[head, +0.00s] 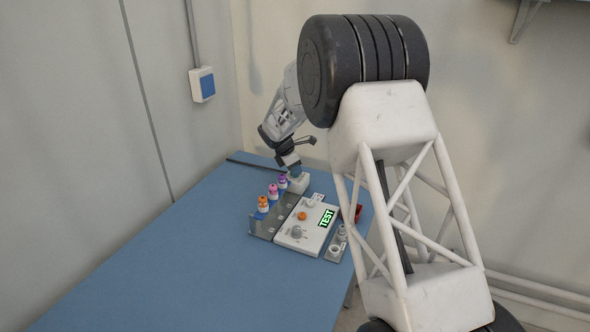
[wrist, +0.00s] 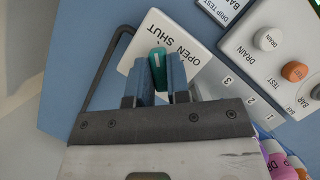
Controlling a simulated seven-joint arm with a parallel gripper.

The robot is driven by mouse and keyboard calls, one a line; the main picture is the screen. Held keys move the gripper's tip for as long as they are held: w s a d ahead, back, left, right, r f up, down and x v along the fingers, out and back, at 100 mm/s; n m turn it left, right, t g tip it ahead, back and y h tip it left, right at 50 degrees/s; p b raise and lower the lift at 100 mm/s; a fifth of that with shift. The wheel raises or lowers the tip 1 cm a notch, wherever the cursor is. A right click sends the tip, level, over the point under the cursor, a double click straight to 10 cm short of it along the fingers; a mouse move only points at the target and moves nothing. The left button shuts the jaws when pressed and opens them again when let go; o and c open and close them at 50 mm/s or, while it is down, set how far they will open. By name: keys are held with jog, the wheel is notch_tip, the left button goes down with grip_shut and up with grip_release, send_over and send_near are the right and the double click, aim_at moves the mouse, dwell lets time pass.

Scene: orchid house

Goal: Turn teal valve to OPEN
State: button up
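The teal valve (wrist: 158,62) is a narrow upright handle with a pale mark, on a white block (wrist: 203,50) printed OPEN and SHUT. In the wrist view the words look upside down, SHUT at the upper left and OPEN to the right. The handle leans slightly left at its far end; which word its mark points at is not clear. My gripper (wrist: 159,78) has its two blue fingers on either side of the handle, close against it with no clear gap. In the head view my gripper (head: 295,171) is down at the white block (head: 299,184); the handle is mostly hidden.
A white panel (head: 284,237) with an orange knob (head: 302,216), a grey knob (head: 296,232) and a lit TEST display (head: 327,217) stands close by. The blue table (head: 150,270) is clear on the left.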

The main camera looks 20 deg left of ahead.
grip_shut()
jog(key=shift+m, duration=0.3)
jog(key=m+g+h, duration=0.1)
jog(key=m, duration=0.2)
jog(key=m+g, duration=0.2)
jog(key=m, duration=0.3)
jog(key=shift+w+a+m, duration=0.1)
jog(key=shift+m, duration=0.2)
jog(key=m+g, duration=0.2)
jog(key=m, duration=0.2)
jog(key=shift+w+m, duration=0.1)
jog(key=shift+m, duration=0.2)
jog(key=m+g+y, duration=0.1)
jog(key=m, duration=0.3)
